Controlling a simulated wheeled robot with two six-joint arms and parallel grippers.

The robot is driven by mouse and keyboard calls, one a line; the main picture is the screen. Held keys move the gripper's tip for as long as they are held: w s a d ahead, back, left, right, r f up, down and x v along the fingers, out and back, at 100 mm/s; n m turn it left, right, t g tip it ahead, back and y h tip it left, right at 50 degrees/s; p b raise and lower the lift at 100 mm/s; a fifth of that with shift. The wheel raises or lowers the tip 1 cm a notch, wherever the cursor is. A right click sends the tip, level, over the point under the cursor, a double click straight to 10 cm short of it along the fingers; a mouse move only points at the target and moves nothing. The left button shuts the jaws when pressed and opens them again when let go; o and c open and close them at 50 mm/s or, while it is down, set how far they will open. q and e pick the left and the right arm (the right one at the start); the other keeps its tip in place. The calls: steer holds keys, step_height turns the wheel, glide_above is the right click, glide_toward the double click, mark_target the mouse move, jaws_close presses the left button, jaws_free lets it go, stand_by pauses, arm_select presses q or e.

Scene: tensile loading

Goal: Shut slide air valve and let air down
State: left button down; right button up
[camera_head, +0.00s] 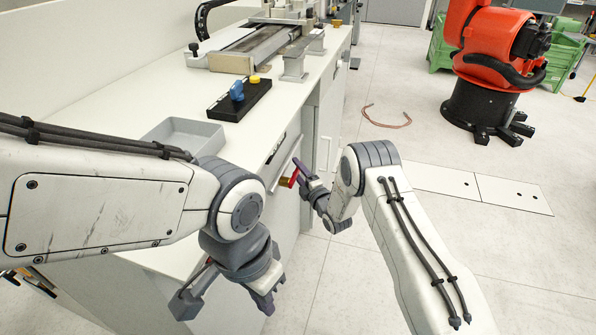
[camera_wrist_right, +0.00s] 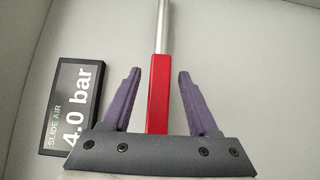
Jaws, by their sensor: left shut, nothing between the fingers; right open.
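The slide air valve has a red handle (camera_wrist_right: 158,95) on a silver rod; it also shows in the head view (camera_head: 294,177) on the front of the white bench. The display (camera_wrist_right: 76,105) to its left reads "SLIDE AIR" and 4.0 bar. My right gripper (camera_wrist_right: 157,82) is open, with one purple finger on each side of the red handle and visible gaps between. In the head view my right gripper (camera_head: 306,182) is at the bench front by the handle. My left gripper (camera_head: 228,302) is shut and empty, low in front of the bench.
On the bench top (camera_head: 90,125) are a grey tray (camera_head: 185,138), a black box (camera_head: 240,100) with blue and yellow knobs, and a metal test machine (camera_head: 260,45). A red and black robot arm (camera_head: 490,50) stands on the floor at right. Floor between is mostly clear.

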steer(key=shift+w+a, duration=0.1)
steer(key=shift+w, duration=0.05)
steer(key=shift+c, duration=0.3)
jaws_close()
stand_by(1.1)
